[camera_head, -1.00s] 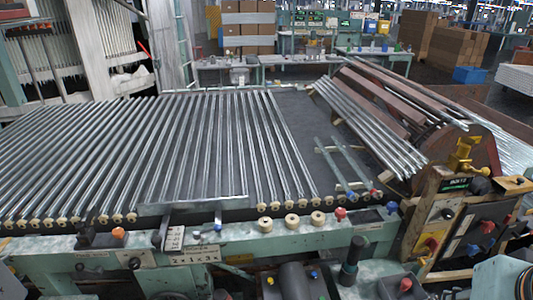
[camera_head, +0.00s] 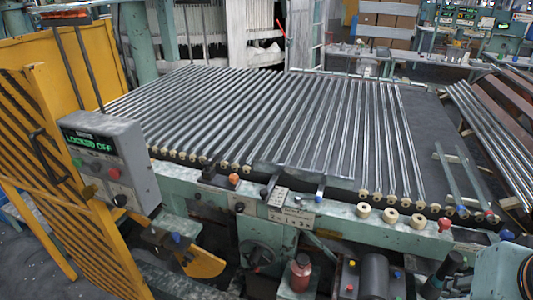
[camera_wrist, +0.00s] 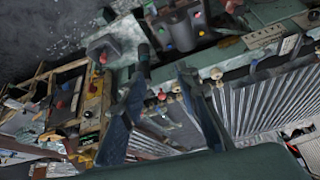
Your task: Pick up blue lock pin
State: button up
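Several small blue parts show in the head view, and I cannot tell for sure which is the lock pin. One blue knob (camera_head: 175,237) sits low on the machine's front, next to the yellow bracket. A third blue tip (camera_head: 507,234) is at the right, near the front edge of the machine. In the wrist view, my gripper (camera_wrist: 165,65) is open, with both fingers apart and nothing between them. A rounded teal part of my arm shows at the lower right of the head view.
A yellow slatted guard (camera_head: 60,170) stands at the left, with the grey control box (camera_head: 110,165) reading "LOCKED OFF".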

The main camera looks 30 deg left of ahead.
aim_at(175, 235)
jog(key=u, duration=2.1)
jog(key=i+l, duration=0.1)
jog(key=i, duration=0.45)
jog(key=i+u, duration=0.1)
jog(key=i, duration=0.45)
jog(key=k+j+u, duration=0.2)
jog(key=k, duration=0.35)
jog(key=k+j+u, duration=0.2)
jog(key=k, duration=0.35)
jog(key=i+l+z, duration=0.25)
jog(key=i, duration=0.3)
jog(key=i+z, duration=0.2)
jog(key=i, duration=0.4)
